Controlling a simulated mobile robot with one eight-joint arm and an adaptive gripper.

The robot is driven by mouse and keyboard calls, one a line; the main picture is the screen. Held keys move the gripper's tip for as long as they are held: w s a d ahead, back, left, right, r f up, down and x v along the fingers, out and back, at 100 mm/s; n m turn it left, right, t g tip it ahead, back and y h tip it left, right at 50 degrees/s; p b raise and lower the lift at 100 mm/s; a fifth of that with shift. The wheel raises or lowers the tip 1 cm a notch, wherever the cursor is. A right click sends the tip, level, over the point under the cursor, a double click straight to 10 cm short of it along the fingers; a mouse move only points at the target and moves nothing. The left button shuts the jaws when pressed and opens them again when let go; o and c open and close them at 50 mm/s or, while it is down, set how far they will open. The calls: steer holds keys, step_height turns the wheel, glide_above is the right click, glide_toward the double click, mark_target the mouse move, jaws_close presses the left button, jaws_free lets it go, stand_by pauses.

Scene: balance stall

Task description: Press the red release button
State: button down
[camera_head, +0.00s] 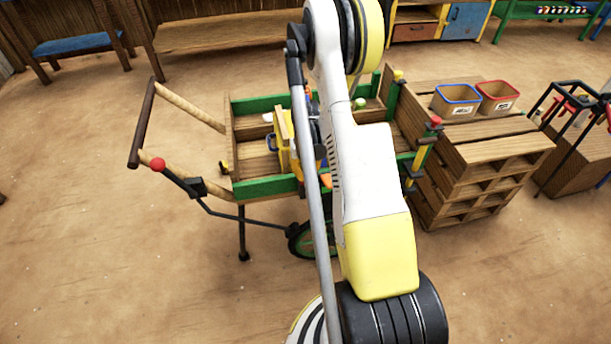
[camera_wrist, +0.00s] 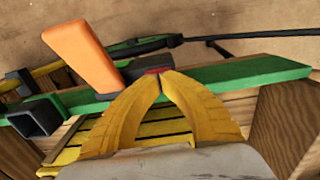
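In the wrist view, a small red patch, apparently the red release button (camera_wrist: 151,71), shows on a dark housing (camera_wrist: 138,69) at the green rail (camera_wrist: 240,72). My gripper (camera_wrist: 160,75) has its two yellow fingers brought together at the tips, with nothing seen between them. The tips overlap the red patch and hide part of it; I cannot tell whether they touch it. An orange handle-like piece (camera_wrist: 82,55) tilts up left of the housing. In the head view, my arm hides the button and most of my gripper.
The wooden cart (camera_head: 245,142) with green rails stands under my arm. A red-knobbed lever (camera_head: 158,165) sticks out at its left. A crate stack (camera_head: 490,155) with a blue-rimmed bin (camera_head: 456,100) and a red-rimmed bin (camera_head: 497,97) stands at right. The floor at left is clear.

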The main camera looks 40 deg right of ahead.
steer(key=shift+r+p, duration=1.1)
steer(key=shift+r, duration=1)
steer(key=shift+r+p, duration=1.4)
steer(key=shift+r, duration=1.1)
steer(key=a+r+n+t+h, duration=0.1)
steer(key=a+r+n+t, duration=0.1)
steer(key=a+r, duration=0.65)
steer(key=a+r+n+t, duration=0.1)
steer(key=a+r, duration=0.5)
steer(key=r, duration=0.5)
steer(key=s+a+r+n+t, duration=0.1)
steer(key=s+a+r+t, duration=0.1)
steer(key=s+a+r, duration=0.2)
steer(key=s+a+r+n+t+y, duration=0.1)
steer(key=s+a+r+n+t, duration=0.1)
steer(key=s+a+r, duration=0.2)
steer(key=s+a, duration=0.3)
steer(key=a, duration=0.3)
steer(key=shift+s+a, duration=0.35)
steer(key=shift+a, duration=0.05)
